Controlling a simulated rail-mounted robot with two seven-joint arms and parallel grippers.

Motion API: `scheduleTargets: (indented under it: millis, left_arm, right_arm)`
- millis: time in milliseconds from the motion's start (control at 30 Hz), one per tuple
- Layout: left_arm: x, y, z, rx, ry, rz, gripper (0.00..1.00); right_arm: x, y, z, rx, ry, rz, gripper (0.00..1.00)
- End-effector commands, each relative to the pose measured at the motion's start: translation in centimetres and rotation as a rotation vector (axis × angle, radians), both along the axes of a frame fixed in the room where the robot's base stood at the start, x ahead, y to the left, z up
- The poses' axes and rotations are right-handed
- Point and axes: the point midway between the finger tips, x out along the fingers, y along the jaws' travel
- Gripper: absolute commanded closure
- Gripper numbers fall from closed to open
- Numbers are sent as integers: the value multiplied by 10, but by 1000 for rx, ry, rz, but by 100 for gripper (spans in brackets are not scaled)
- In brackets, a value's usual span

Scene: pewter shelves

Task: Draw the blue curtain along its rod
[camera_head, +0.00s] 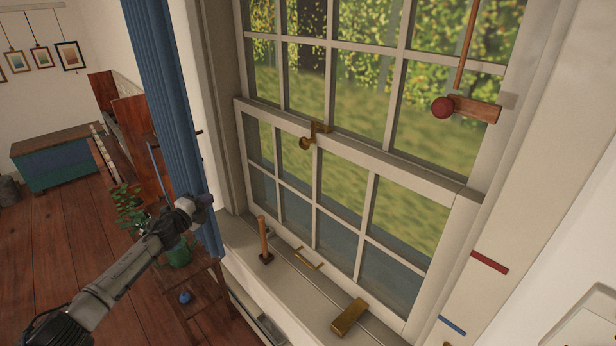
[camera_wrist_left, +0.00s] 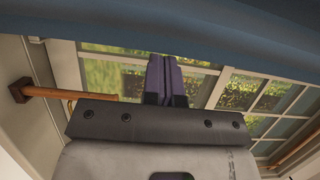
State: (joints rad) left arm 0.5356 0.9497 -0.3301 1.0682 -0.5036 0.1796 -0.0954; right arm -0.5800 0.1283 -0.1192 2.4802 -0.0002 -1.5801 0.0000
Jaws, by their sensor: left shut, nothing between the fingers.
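The blue curtain (camera_head: 168,90) hangs in narrow folds at the left side of the window in the head view. Its top and rod are out of the frame. My left gripper (camera_head: 205,200) is at the curtain's lower part, close to its right edge. In the left wrist view the shut fingers (camera_wrist_left: 166,75) point toward the blue cloth (camera_wrist_left: 190,25), which spans the top of the picture. The fingers hold nothing, and I cannot tell whether they touch the cloth. My right gripper is not in view.
The sash window (camera_head: 330,180) has a brass latch (camera_head: 309,138). On the sill (camera_head: 245,240) are a wooden peg (camera_head: 264,240) and a brass block (camera_head: 349,316). A plant (camera_head: 130,205) and a small wooden stand (camera_head: 205,300) are below the curtain.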

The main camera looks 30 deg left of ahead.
Motion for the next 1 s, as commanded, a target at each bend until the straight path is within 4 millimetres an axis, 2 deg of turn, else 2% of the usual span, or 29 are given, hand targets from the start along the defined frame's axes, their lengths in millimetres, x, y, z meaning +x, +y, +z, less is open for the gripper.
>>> scheduleTargets:
  millis: [33,233,1000]
  left_arm:
    - [3,9,-3,0,-2,5,100]
    - [-5,7,-1,0,2,-1,100]
    - [-91,-1,0,-3,3,-1,100]
  right_arm:
    - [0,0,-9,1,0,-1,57]
    - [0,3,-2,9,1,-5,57]
    - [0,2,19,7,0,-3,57]
